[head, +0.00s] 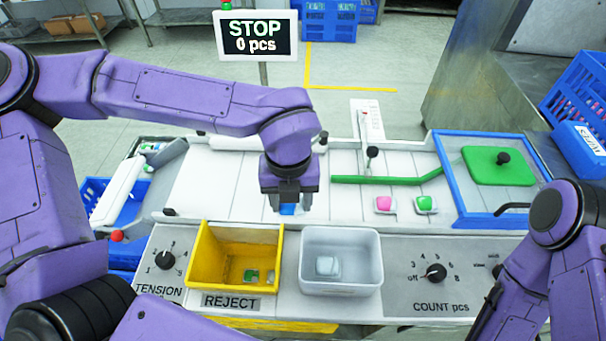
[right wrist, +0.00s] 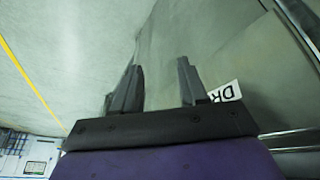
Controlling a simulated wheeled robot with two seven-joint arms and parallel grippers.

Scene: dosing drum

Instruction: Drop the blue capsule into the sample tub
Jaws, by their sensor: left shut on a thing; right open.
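My left gripper (head: 287,207) points down above the belt, just behind the gap between the yellow bin and the white tub. It is shut on the blue capsule (head: 288,210), of which only a small part shows between the fingers. The sample tub (head: 341,286) is most likely the white open tub on the front panel; a pale capsule (head: 327,266) lies in it. The tub is in front and to the right of my left gripper. My right gripper (right wrist: 160,85) is open and empty in the right wrist view, over the floor.
A yellow REJECT bin (head: 206,262) holds a green capsule (head: 251,275). A pink capsule (head: 385,205) and a green capsule (head: 425,204) lie on the white belt by a green guide bar (head: 388,180). A blue-framed box (head: 487,216) stands right. The STOP display (head: 256,36) reads 0 pcs.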

